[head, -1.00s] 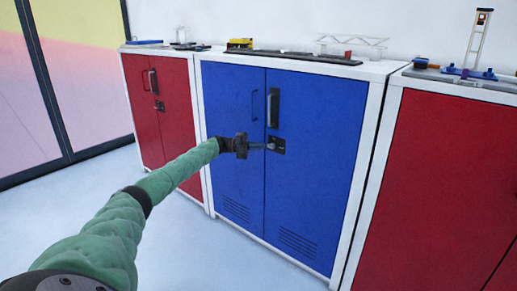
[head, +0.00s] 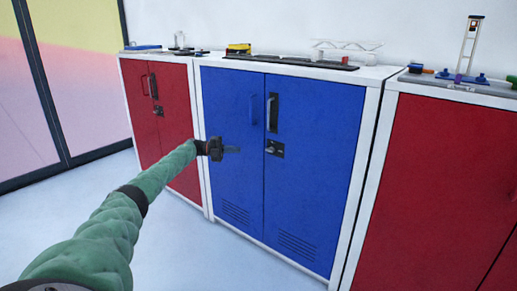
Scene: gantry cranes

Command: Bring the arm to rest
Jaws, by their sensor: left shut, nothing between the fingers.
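My left arm (head: 120,215) in a green sleeve reaches in from the lower left. Its dark left gripper (head: 236,149) is shut and empty, in front of the left door of the blue cabinet (head: 320,185). The fingertips point right and stop short of the black lock plate (head: 275,148) on the right door. A clear gap shows between them in the picture. Both blue doors look closed. My right gripper does not show.
A red cabinet (head: 180,112) stands left of the blue one, and another red cabinet (head: 440,180) stands at the right. Small models, including a white truss (head: 346,48) and a tower (head: 469,48), stand on top. The pale floor (head: 190,250) in front is clear.

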